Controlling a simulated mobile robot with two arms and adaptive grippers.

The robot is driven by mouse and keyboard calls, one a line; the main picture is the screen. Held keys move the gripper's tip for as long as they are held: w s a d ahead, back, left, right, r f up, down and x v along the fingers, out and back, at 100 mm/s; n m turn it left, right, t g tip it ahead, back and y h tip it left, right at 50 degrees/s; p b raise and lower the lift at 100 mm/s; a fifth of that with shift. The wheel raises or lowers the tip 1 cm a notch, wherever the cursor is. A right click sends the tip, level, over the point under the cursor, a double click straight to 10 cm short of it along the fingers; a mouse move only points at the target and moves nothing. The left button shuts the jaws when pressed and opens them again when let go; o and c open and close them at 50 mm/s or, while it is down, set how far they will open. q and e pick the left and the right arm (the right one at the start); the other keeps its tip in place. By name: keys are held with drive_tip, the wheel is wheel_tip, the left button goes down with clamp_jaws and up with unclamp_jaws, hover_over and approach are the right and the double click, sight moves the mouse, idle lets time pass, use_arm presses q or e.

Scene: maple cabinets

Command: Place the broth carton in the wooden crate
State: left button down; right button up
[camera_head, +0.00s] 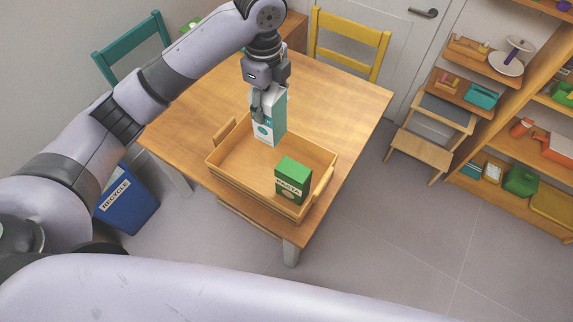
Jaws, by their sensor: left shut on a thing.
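The broth carton (271,126), tall with white and teal sides, hangs upright from my left gripper (264,98), which is shut on its upper part. The gripper fingers hide some of the carton's top. The carton is over the back part of the wooden crate (238,188); I cannot tell whether its bottom touches the crate floor. The crate is a shallow light-wood box with raised handles at its ends, standing on the table. My right gripper is not in view.
A green box (292,181) with a pale label stands inside the crate at the front right. The wooden table (345,105) is otherwise clear around the crate. A yellow chair (349,43) and a teal chair (131,45) stand behind it. A blue recycling bin (127,203) is at left.

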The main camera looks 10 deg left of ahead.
sight(270, 139)
use_arm(q)
drive_tip(key=f, duration=0.4)
drive_tip(key=f+p, duration=0.1)
drive_tip(key=f, duration=0.1)
drive_tip(key=shift+a+f, duration=0.3)
drive_tip(key=shift+a, duration=0.1)
wheel_tip(270, 139, down, 12)
drive_tip(key=p, duration=0.1)
drive_tip(key=shift+d+f+p, duration=0.2)
drive_tip(key=shift+p, duration=0.1)
drive_tip(key=c, duration=0.7)
unclamp_jaws()
drive_tip(key=shift+f, duration=0.15)
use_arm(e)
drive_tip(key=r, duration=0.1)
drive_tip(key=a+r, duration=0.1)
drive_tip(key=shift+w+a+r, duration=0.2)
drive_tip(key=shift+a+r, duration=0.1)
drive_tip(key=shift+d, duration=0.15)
